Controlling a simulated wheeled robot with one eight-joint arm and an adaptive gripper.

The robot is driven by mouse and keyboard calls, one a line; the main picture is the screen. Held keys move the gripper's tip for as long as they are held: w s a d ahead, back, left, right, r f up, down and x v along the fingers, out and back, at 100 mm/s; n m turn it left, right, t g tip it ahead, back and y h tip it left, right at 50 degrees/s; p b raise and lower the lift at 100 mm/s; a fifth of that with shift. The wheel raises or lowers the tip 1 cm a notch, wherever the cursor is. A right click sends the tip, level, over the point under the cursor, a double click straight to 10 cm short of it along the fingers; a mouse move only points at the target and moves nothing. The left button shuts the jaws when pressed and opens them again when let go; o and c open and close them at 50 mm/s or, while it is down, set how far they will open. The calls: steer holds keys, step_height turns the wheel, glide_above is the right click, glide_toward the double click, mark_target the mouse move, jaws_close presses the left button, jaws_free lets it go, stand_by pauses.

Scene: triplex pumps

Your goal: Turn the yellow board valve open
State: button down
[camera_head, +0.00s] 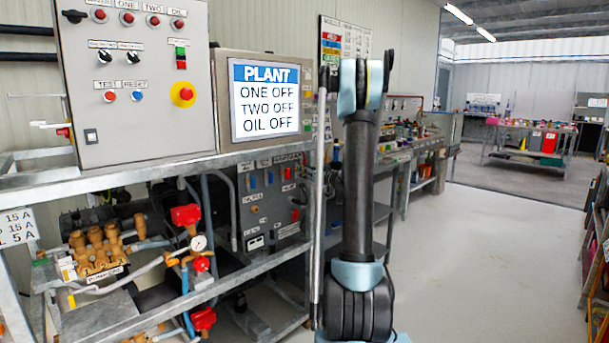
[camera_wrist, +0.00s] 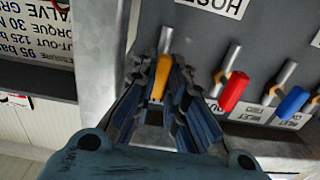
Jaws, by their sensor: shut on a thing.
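In the wrist view, the yellow board valve handle (camera_wrist: 159,76) hangs down from a metal stem on a grey board (camera_wrist: 215,50). My gripper (camera_wrist: 158,70) is shut around it, with one finger on each side. In the head view my arm stands upright in the middle, and my gripper and the yellow handle cannot be made out.
To the right on the board are a red valve handle (camera_wrist: 233,91) and a blue valve handle (camera_wrist: 293,102), close to my right finger. A metal post (camera_wrist: 105,40) and a printed sign (camera_wrist: 35,45) are on the left. The head view shows open floor (camera_head: 480,260) at right.

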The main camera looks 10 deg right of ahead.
steer(key=shift+w+d, duration=0.1)
stand_by(0.5)
steer(key=c, duration=1.6)
jaws_free()
steer(key=v, duration=1.2)
steer(key=shift+f, duration=0.1)
